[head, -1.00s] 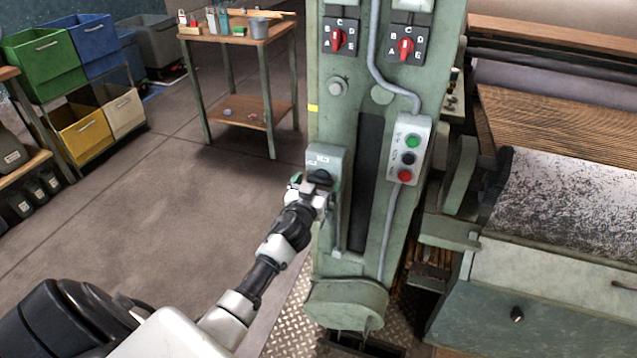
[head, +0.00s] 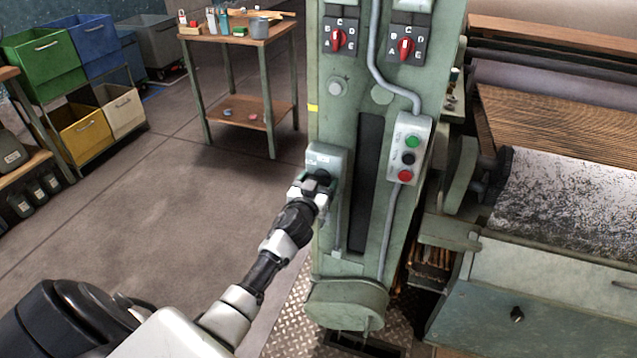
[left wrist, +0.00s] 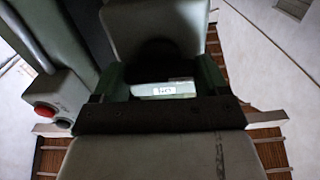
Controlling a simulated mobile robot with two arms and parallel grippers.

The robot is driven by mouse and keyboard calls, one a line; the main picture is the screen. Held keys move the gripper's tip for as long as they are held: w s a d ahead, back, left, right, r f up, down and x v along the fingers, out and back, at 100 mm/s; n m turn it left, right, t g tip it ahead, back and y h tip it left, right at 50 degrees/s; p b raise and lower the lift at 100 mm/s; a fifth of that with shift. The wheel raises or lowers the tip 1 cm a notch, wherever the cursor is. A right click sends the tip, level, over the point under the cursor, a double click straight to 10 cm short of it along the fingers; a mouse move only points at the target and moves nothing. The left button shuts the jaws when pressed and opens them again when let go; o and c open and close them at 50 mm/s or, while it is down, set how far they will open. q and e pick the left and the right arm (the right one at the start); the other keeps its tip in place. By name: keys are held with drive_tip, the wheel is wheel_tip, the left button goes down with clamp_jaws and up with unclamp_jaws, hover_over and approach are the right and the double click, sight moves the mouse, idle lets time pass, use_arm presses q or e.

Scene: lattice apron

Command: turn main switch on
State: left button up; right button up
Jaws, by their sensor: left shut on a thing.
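The main switch is a grey-green box (head: 325,155) on the left side of the green machine column, with a dark knob at its lower part. My left gripper (head: 319,182) is at the knob and shut on it; the fingers hide most of the knob. In the left wrist view the gripper (left wrist: 160,95) fills the middle, and a small lit white label (left wrist: 165,90) shows between its dark parts. The knob's exact angle cannot be read. My right gripper is in neither view.
A button box (head: 409,150) with green, black and red buttons is right of the switch. Two red selector knobs (head: 338,40) sit above. A grey conduit (head: 386,240) runs down the column (head: 345,120). Floor (head: 170,215) to the left is clear, before a wooden table (head: 240,30) and bins.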

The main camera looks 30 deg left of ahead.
use_arm(q)
drive_tip(key=m, duration=0.8)
drive_tip(key=shift+d+f+b, duration=0.1)
drive_tip(key=shift+b, duration=0.3)
drive_tip(key=m, duration=0.5)
drive_tip(key=shift+f+m, duration=0.15)
drive_tip(key=shift+m, duration=2.15)
drive_tip(key=o, duration=0.9)
